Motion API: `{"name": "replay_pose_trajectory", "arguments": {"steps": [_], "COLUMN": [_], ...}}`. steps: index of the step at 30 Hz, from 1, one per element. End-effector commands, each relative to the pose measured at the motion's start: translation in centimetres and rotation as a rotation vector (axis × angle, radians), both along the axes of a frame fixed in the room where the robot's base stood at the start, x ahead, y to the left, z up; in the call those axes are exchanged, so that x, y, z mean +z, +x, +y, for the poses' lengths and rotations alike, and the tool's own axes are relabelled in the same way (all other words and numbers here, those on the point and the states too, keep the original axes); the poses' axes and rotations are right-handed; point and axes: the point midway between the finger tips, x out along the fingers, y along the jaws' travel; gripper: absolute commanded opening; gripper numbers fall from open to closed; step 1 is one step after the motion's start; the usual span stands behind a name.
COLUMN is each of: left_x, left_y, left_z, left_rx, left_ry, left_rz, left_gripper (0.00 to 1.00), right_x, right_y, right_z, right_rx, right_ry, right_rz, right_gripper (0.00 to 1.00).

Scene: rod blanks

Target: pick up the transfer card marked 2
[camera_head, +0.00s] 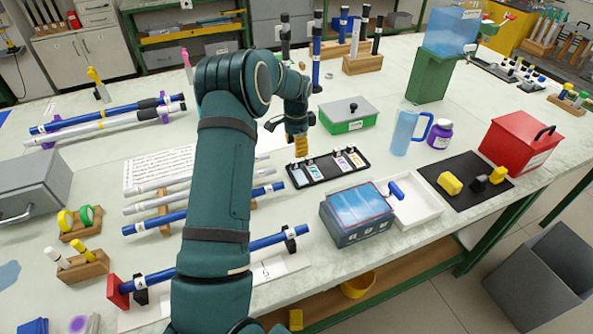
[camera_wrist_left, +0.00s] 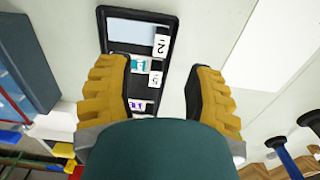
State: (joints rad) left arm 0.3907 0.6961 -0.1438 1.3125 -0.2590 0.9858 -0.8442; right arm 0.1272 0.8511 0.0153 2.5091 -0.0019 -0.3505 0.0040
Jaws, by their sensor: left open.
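The black card tray (camera_head: 325,181) lies on the table in the middle of the head view, with several coloured cards in a row. In the left wrist view the tray (camera_wrist_left: 170,24) lies below my fingers. The white tag marked 2 (camera_wrist_left: 161,45) is at its upper end, beside a pale card. A tag marked 5 (camera_wrist_left: 155,80) is further down, and the lower cards are partly hidden. My left gripper (camera_head: 297,146) is above the tray's far left edge. In the wrist view its yellow fingers (camera_wrist_left: 160,75) are apart, with nothing held. My right gripper does not show.
A blue-topped box (camera_head: 357,214) stands just in front of the tray, with a white bin (camera_head: 408,205) beside it. A green-and-grey box (camera_head: 349,114) stands behind. Blue rods (camera_head: 185,208) on supports lie to the left. A blue jug (camera_head: 406,130) is at right.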

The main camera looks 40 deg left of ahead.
Motion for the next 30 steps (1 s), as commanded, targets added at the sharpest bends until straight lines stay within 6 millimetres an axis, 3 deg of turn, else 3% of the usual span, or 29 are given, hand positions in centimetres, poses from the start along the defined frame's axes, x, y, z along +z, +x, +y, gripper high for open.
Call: {"name": "replay_pose_trajectory", "arguments": {"steps": [11,19,27,28,30], "left_x": [-2.8,-6.5,-6.8,-6.8,-6.8], "left_y": [-0.1,-0.4,-0.4,-0.4,-0.4], "left_z": [0.1,0.2,0.2,0.2,0.2], "left_rx": [0.000,0.000,0.000,0.000,0.000], "left_ry": [0.000,0.000,0.001,0.000,0.000], "left_rz": [0.000,0.001,-0.002,-0.001,-0.001], "left_gripper": [0.53,0.53,0.53,0.48,0.24], "right_x": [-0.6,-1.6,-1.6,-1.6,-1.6], "right_y": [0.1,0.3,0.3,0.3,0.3], "right_z": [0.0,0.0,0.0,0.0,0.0], "right_rx": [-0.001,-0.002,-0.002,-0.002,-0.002], "right_ry": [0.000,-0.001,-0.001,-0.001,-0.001], "right_rz": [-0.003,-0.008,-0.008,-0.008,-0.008], "right_gripper": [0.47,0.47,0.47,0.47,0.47]}}
